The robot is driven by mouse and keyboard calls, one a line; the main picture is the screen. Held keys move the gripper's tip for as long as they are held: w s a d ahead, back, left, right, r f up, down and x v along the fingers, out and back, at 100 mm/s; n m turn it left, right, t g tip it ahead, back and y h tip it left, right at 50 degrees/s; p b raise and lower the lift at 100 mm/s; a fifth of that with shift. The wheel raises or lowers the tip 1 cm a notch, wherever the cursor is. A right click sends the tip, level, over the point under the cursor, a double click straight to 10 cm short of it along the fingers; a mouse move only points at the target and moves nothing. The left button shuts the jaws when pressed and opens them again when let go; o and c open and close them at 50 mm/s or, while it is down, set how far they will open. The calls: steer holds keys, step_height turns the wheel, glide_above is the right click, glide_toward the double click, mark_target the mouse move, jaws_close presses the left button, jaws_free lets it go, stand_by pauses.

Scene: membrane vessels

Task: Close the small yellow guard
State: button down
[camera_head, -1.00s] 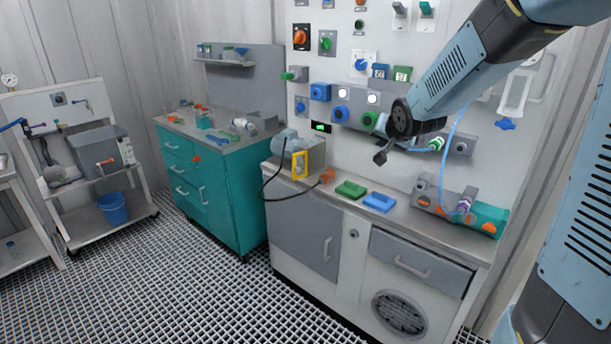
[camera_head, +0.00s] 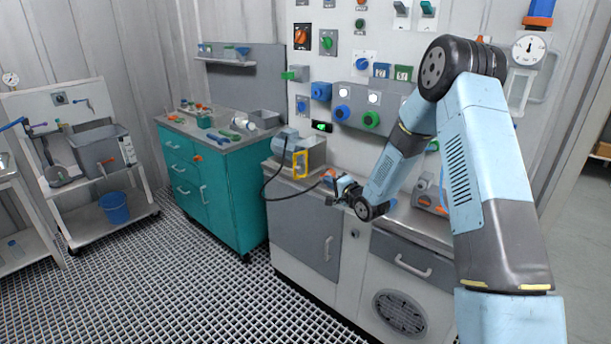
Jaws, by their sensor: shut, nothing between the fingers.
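The small yellow guard (camera_head: 295,166) is an upright open rectangular frame at the front of a grey machine (camera_head: 311,146) on the left end of the bench top. How far it stands open is hard to tell at this size. My gripper (camera_head: 333,188) is shut and empty. It is low over the bench's front edge, to the right of the guard and slightly lower in the picture. A gap shows between the gripper and the guard. My forearm and wrist hide the middle of the bench top.
The white bench (camera_head: 305,229) backs onto a panel of knobs and switches. A blue valve and dial gauge (camera_head: 528,48) are at the upper right. A black cable (camera_head: 266,178) hangs left of the guard. A teal cabinet (camera_head: 222,195) stands left. The grating floor is clear.

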mark_target(300, 170)
steer(key=shift+m+t+y, duration=0.3)
steer(key=shift+m+y, duration=0.3)
steer(key=shift+m, duration=0.1)
steer(key=f+x, duration=0.1)
steer(key=x, duration=0.4)
steer(key=f+x, duration=0.1)
steer(key=x, duration=0.3)
steer(key=a+f+x, duration=0.1)
steer(key=x, duration=0.4)
steer(key=shift+s+a+f, duration=0.1)
steer(key=shift+a, duration=0.05)
steer(key=shift+d, duration=0.35)
steer(key=shift+a, duration=0.2)
